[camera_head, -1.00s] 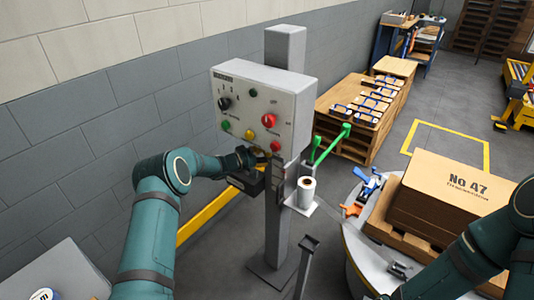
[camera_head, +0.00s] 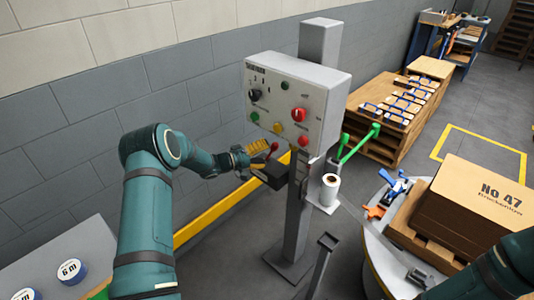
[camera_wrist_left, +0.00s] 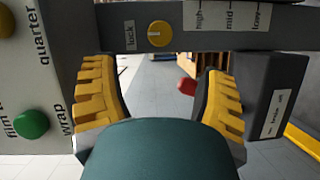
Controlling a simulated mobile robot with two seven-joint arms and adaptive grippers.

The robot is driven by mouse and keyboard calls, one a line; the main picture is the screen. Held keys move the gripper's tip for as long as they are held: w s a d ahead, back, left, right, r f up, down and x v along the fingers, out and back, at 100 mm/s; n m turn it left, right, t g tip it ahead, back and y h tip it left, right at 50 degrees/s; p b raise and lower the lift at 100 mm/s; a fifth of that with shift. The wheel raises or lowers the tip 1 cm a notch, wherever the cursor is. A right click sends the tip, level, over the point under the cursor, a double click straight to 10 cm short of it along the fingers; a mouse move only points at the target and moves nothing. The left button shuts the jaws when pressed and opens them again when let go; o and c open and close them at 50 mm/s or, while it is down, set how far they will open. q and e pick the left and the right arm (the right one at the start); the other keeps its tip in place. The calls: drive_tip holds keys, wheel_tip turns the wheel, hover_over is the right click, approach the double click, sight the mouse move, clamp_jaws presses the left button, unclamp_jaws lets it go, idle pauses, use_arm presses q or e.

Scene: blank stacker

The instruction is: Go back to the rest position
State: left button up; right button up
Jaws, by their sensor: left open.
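My left gripper (camera_head: 262,148) has yellow ridged fingers.
The grey control panel (camera_head: 297,107) stands on a post, with several knobs and buttons. A carton (camera_head: 477,205) sits on a pallet at right. The grey wall is at left.

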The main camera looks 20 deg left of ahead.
use_arm(q)
drive_tip(key=shift+d, duration=0.1)
drive_tip(key=s+d+f+g+y, duration=0.3)
drive_tip(key=s+d+f+y, duration=0.3)
drive_tip(key=s+d+f, duration=0.65)
drive_tip(key=s+d+f+m+g, duration=0.1)
drive_tip(key=s+d+m+g, duration=0.2)
drive_tip(key=s, duration=0.9)
drive_tip(key=s+d+f+m+g+y, duration=0.1)
drive_tip(key=s+d+m+g, duration=0.2)
drive_tip(key=s, duration=0.9)
drive_tip(key=d+g, duration=0.2)
drive_tip(key=shift+d+f+y, duration=0.3)
drive_tip(key=shift+f, duration=0.05)
